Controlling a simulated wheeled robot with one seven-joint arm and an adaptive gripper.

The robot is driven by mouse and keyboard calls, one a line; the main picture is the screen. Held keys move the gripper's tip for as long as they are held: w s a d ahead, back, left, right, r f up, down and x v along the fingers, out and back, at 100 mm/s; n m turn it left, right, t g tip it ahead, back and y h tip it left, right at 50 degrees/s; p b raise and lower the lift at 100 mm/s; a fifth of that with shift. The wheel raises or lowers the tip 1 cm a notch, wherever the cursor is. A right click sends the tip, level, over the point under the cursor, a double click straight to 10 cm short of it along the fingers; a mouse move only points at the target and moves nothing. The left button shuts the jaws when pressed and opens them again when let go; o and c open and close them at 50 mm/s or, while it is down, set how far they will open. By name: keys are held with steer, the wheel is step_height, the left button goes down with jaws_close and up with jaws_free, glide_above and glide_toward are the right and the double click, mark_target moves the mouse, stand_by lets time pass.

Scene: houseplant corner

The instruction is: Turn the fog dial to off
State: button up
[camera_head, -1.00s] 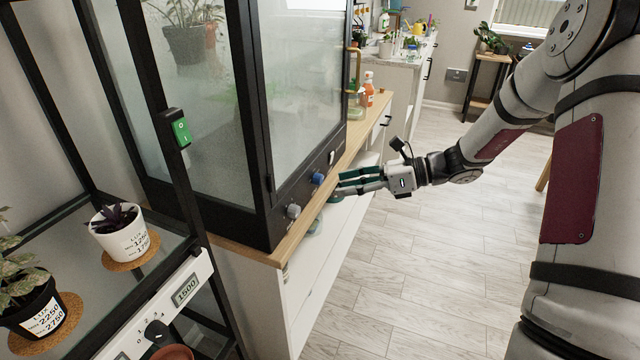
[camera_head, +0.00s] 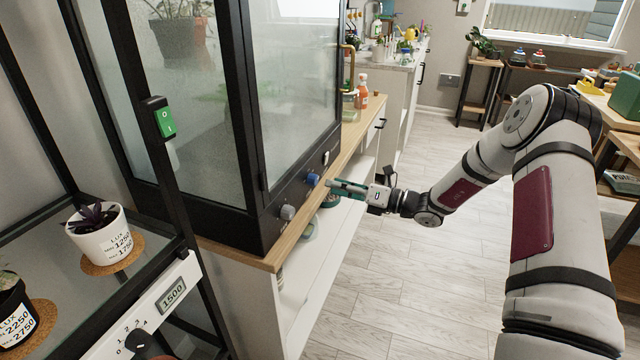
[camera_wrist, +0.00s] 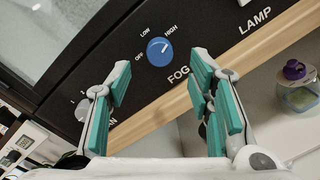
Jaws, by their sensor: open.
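The fog dial (camera_head: 313,180) is a round blue knob on the black front panel of the glass cabinet. In the wrist view the dial (camera_wrist: 159,52) sits above the word FOG, with OFF, LOW and HIGH around it. Its small white mark appears to lean to the upper right, toward HIGH. My gripper (camera_head: 334,185) is just in front of the panel, to the right of the dial. In the wrist view my gripper (camera_wrist: 162,76) is open and empty, its green-padded fingers on either side below the dial, apart from it.
A grey fan knob (camera_head: 287,213) is left of the fog dial, and a white lamp switch (camera_head: 325,158) is to its right. A wooden ledge (camera_head: 268,260) runs below the panel. A bottle (camera_wrist: 296,86) stands on a white shelf beneath. Open floor lies right.

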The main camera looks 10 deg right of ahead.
mark_target(317, 181)
steer(key=shift+x, duration=2.75)
steer(key=shift+c, duration=0.4)
jaws_close()
